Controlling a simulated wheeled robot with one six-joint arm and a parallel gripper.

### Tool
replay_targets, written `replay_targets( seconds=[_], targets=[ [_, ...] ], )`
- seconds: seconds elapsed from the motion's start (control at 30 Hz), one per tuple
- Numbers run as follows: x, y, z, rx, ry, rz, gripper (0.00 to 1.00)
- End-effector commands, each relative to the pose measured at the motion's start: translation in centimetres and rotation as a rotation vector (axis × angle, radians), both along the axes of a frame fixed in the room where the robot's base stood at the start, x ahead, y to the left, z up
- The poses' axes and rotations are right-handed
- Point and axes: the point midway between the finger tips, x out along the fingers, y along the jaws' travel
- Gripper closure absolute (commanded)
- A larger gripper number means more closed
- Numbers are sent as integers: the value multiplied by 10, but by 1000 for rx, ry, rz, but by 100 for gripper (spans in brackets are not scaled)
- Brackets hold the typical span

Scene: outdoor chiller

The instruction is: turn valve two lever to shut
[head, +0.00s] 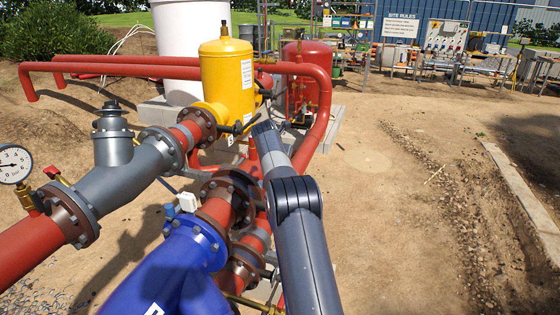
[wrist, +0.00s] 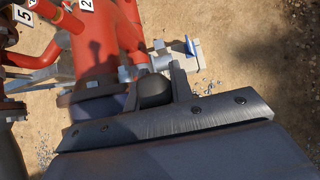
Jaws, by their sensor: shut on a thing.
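In the wrist view my gripper (wrist: 156,88) is shut on a dark rounded lever end (wrist: 155,91), with one finger on each side of it. I take this to be the valve two lever; most of it is hidden by the fingers and gripper body. A white tag reading 2 (wrist: 86,4) sits on the red pipework at the top. How far the lever is turned cannot be told. In the head view my arm reaches forward over the pipes, and the fingertips and the held lever cannot be made out.
A tag reading 5 (wrist: 22,15) is at the wrist view's top left. Red pipes (wrist: 95,45) crowd close to the gripper. The head view shows a yellow vessel (head: 228,75), a blue pipe body (head: 175,265) and a pressure gauge (head: 12,163). Open dirt lies right.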

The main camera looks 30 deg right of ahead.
Motion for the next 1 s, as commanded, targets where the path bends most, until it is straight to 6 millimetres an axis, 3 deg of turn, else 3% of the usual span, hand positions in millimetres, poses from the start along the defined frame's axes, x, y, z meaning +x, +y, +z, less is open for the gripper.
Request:
replay_targets(
  seconds=[0.2,0.23,0.5,0.77,1.0],
  targets=[
    [1,-2,3,-5,-8,1,100],
    [1,-2,3,-5,-8,1,77],
    [0,-1,2,-3,-5,0,56],
    [0,0,3,-3,-5,0,56],
    [-11,11,20,-3,-7,2,56]
  ],
)
